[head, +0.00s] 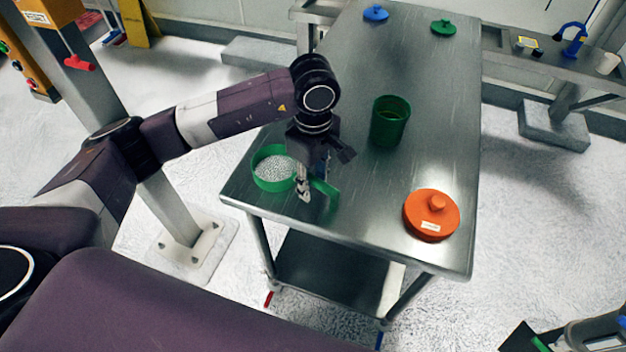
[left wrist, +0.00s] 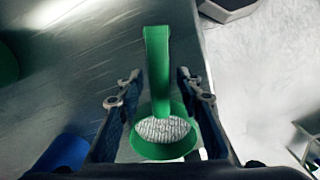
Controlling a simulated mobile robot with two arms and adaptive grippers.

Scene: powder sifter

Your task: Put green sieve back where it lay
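The green sieve (head: 273,182) is at the near left corner of the steel table, with pale mesh or grains inside its ring. Its handle (head: 325,188) points right. My left gripper (head: 304,187) points down over the sieve where handle and ring meet. In the left wrist view, the fingers (left wrist: 162,92) are open, one on each side of the green sieve (left wrist: 157,65), with gaps between them and the handle. Whether the sieve rests flat on the table is hard to tell. My right gripper is not clearly seen.
On the steel table (head: 337,222) stand a green container (head: 390,122), an orange lid (head: 431,214), a blue lid (head: 375,13) and a green lid (head: 443,27). A blue object (left wrist: 62,155) shows in the left wrist view. The table's middle right is clear.

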